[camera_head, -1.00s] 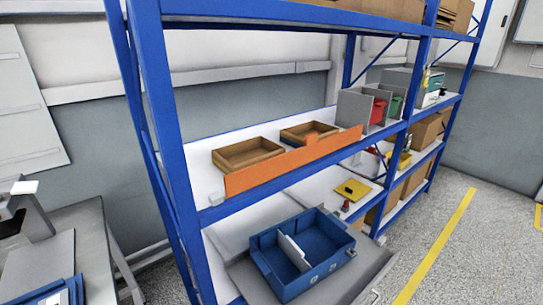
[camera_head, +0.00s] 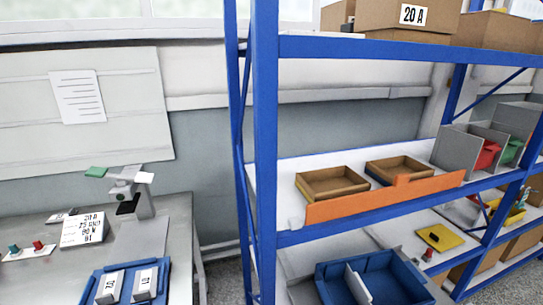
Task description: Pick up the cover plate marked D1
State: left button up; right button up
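No plate that I can surely read as D1 shows. On the grey bench at left, a blue tray (camera_head: 91,290) holds two light blocks, a left one (camera_head: 110,288) and a right one (camera_head: 146,284), with dark markings too small to read surely. A white card (camera_head: 83,229) behind the tray carries several printed lines; its last line is unclear. Neither of my grippers is in view.
The blue-framed rack (camera_head: 265,150) at right holds brown trays (camera_head: 331,183) behind an orange strip and a blue bin (camera_head: 395,278).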

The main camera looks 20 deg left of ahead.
aim_at(144, 282)
jog(key=u, duration=0.45)
jog(key=j+u, duration=0.1)
jog(key=u, duration=0.35)
jog(key=i+u, duration=0.1)
jog(key=u, duration=0.75)
jog(key=i+j, duration=0.05)
